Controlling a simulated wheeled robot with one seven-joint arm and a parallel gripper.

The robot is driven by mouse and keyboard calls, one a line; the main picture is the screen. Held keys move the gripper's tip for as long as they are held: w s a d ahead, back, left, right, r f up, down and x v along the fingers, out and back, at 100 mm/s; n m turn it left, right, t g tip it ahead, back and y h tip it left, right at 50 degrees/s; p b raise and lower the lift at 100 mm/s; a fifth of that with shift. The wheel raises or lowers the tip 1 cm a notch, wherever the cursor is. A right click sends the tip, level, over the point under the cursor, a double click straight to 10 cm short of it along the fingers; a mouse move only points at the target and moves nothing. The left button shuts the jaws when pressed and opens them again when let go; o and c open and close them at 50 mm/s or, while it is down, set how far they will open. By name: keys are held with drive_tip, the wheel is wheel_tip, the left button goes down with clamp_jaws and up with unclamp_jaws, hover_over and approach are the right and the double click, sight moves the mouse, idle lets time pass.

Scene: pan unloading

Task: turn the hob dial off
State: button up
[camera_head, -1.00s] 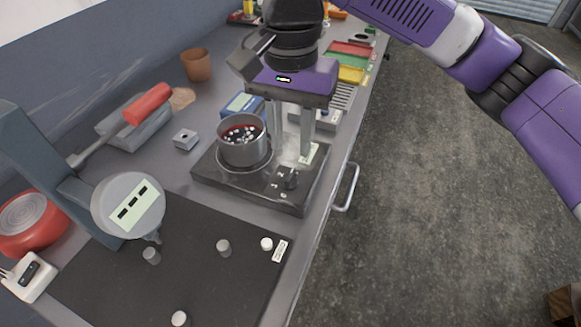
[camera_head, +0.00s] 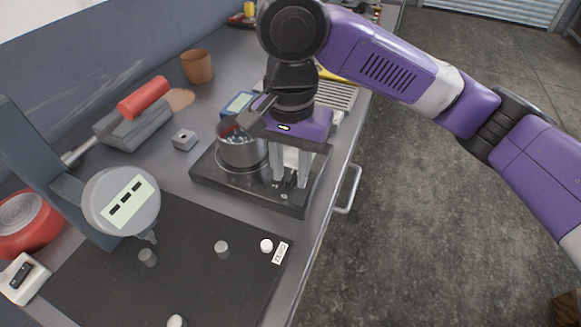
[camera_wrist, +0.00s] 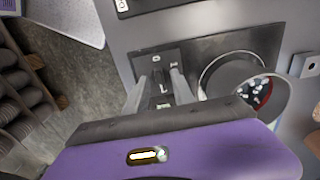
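The hob (camera_head: 225,183) is a dark flat unit on the bench. Its dial (camera_wrist: 161,88) is a small dark knob on the front panel, with small white marks beside it. My gripper (camera_head: 290,178) points down over the panel. In the wrist view my gripper (camera_wrist: 160,77) has its two grey fingers apart, one on each side of the dial. I see no clear contact with the dial. In the head view the fingers largely hide the dial. A metal pan (camera_head: 243,152) with red and white contents stands on the hob's round plate, beside my gripper.
A black mat (camera_head: 190,250) with several small knobs lies in front of the hob. A round grey gauge (camera_head: 122,203) stands at the left. A small grey block (camera_head: 184,139) sits behind the hob. A bench handle (camera_head: 348,190) juts out at the right.

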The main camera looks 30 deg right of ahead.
clamp_jaws()
